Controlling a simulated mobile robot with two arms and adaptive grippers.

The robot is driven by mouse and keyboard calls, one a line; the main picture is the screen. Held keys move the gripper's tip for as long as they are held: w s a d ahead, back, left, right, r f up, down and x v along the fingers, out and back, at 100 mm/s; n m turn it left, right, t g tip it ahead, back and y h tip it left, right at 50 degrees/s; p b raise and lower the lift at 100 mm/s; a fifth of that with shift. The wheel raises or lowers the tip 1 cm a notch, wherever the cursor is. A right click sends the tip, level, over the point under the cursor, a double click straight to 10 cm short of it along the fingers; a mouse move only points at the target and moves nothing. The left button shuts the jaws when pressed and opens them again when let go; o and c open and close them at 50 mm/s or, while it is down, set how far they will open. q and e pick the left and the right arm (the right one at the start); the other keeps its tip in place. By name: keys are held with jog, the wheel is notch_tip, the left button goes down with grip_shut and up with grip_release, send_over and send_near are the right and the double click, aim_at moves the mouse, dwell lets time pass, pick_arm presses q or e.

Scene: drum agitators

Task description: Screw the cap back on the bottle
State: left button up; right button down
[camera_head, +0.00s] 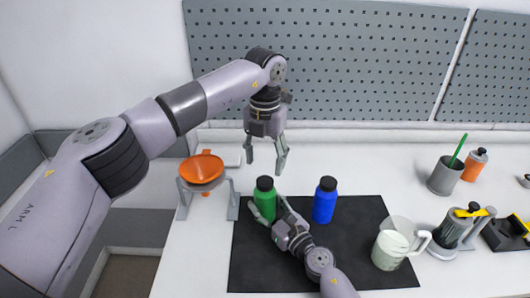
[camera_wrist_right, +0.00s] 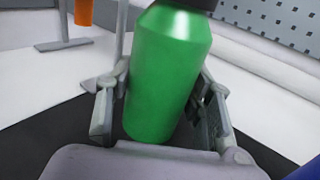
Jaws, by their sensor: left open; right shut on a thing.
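A green bottle (camera_head: 264,204) with a black cap (camera_head: 265,183) on top stands upright on the black mat (camera_head: 350,265). My right gripper (camera_head: 264,218) is shut around the body of the green bottle; in the right wrist view the fingers clasp both sides of the bottle (camera_wrist_right: 165,75). The cap (camera_wrist_right: 195,4) is only partly visible there. I cannot tell how tightly it sits. My left gripper (camera_head: 266,160) is open and empty, pointing down above and behind the green bottle. A blue bottle (camera_head: 324,204) with a black cap (camera_head: 328,183) stands to the right.
An orange funnel (camera_head: 202,167) sits in a grey stand (camera_head: 232,205) left of the mat. A clear measuring jug (camera_head: 390,250) stands at the mat's right edge. A grey cup (camera_head: 444,177), an orange bottle (camera_head: 475,164) and a yellow-topped device (camera_head: 455,232) are further right.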

aim_at(265, 181)
pick_arm(q)
jog(key=shift+f, duration=3.15)
jog(key=shift+c, duration=0.3)
jog(key=c, duration=1.2)
jog(key=shift+o, duration=0.2)
jog(key=o, duration=1.3)
jog(key=shift+o, duration=0.2)
notch_tip(265, 181, up, 12)
